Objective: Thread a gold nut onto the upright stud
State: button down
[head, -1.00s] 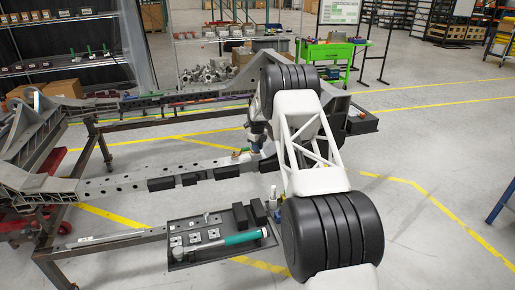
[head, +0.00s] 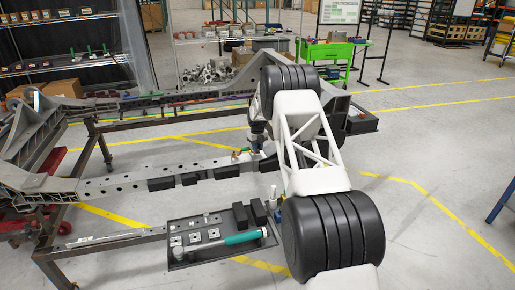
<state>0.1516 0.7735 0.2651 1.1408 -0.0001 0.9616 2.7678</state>
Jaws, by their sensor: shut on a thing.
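My gripper (head: 257,147) is small and far off in the head view, low over the right part of the chassis rail. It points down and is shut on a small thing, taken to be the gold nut. The nut itself is too small and too hidden to make out. Small orange-gold and green parts (head: 240,154) show on the rail just left of the gripper. I cannot pick out the upright stud, or tell whether the held piece touches it. My arm covers the area to the right.
A dark tray (head: 181,262) in front of the rail holds several small square metal pieces, a green-and-silver tool (head: 240,239) and black blocks. Black blocks (head: 190,178) line the rail's front side. A green cart (head: 330,52) stands behind. Open floor lies to the right.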

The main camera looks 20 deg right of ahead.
jog(key=shift+s+a+f, duration=0.1)
jog(key=shift+s+f, duration=0.05)
jog(key=shift+f, duration=0.25)
jog(key=c, duration=0.9)
grip_release()
jog(key=shift+c, duration=0.2)
jog(key=shift+a, duration=0.1)
jog(key=shift+r, duration=1.5)
